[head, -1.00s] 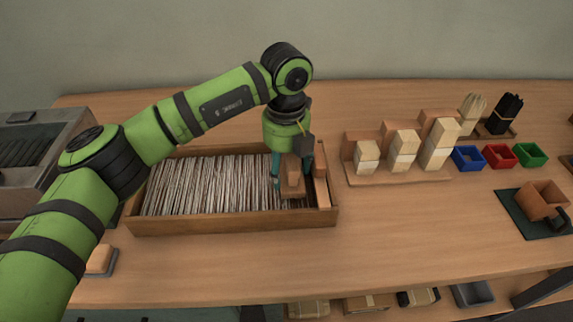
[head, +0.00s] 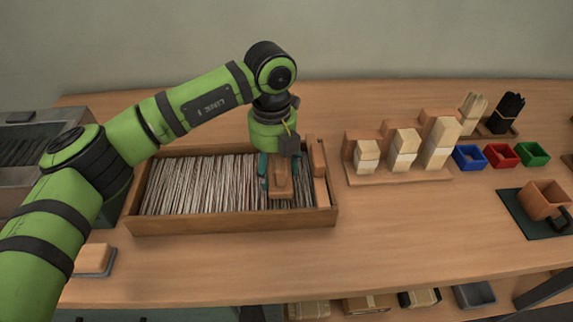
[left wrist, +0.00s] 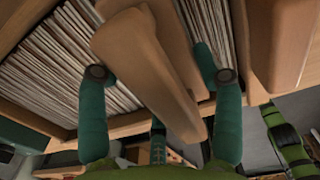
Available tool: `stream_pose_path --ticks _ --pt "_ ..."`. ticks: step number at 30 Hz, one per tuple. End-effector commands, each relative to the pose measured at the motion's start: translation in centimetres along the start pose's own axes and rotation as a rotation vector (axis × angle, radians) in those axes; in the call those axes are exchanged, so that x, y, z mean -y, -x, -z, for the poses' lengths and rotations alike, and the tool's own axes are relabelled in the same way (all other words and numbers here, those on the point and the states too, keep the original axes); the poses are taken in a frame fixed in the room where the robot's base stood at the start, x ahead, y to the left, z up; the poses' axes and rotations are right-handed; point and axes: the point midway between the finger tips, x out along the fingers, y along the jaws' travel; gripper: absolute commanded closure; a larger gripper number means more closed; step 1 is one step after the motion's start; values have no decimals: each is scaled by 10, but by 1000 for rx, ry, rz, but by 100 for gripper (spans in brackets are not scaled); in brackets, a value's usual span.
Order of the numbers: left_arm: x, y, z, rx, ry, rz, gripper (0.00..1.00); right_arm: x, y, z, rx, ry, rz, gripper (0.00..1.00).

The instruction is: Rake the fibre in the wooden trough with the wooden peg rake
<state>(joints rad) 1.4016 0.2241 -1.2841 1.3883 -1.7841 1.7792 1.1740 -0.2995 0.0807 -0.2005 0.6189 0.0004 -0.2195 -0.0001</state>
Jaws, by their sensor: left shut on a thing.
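The wooden trough (head: 230,222) sits on the table, filled with pale striped fibre (head: 200,185). My left gripper (head: 278,180) is over the trough's right part, shut on the wooden peg rake (head: 281,182). In the left wrist view the rake's brown wooden body (left wrist: 150,65) lies between the two teal fingers (left wrist: 160,75), with fibre (left wrist: 75,50) on both sides. The rake's pegs are hidden, so I cannot tell how deep they reach. My right gripper is not in view.
A wooden block piece (head: 318,172) stands at the trough's right end. To the right are a stepped wooden stand (head: 400,178), blue (head: 468,158), red (head: 501,156) and green (head: 533,154) bins, and a brown box on a dark mat (head: 515,215). The table front is mostly clear.

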Motion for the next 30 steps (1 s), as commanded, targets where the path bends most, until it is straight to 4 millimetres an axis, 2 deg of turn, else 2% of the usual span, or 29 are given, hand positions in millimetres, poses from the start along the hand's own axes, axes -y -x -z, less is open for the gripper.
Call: stream_pose_path --ticks 3,30 --pt "-21 -1 -1 0 3 0 73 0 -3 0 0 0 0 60" --pt "-167 -1 0 -1 5 -3 73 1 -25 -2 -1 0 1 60"
